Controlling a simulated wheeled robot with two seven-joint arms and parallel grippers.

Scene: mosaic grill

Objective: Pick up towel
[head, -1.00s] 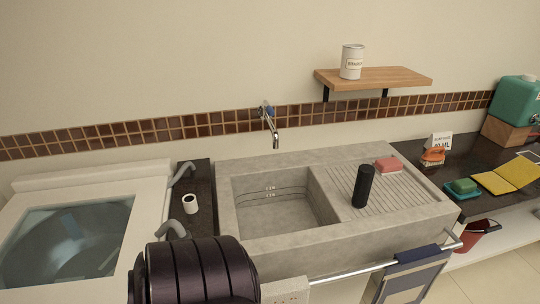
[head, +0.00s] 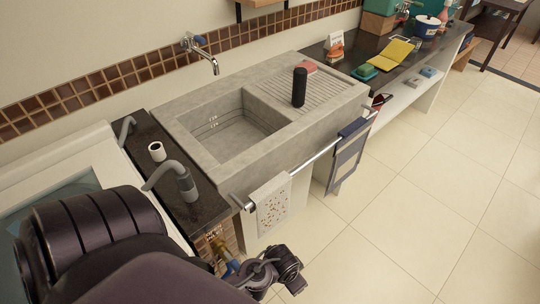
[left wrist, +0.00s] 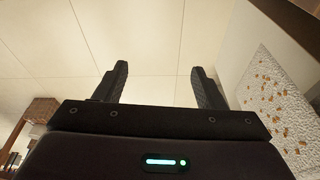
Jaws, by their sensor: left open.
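A white towel with small orange-brown marks (head: 271,205) hangs over the metal rail (head: 318,158) on the sink front. It also shows at the right edge of the left wrist view (left wrist: 280,100). A dark blue and grey towel (head: 347,157) hangs farther right on the same rail. My left gripper (left wrist: 160,68) is open, with nothing between its fingers. In the head view it is low in front of the sink, below the patterned towel and apart from it. My right gripper is not in view.
The stone sink (head: 190,127) holds a black cylinder (head: 299,87) and a pink sponge or bar (head: 306,67) on its ridged side. A grey hose or tap (head: 180,178) stands on the dark counter at left. The tiled floor (head: 440,180) in front is clear.

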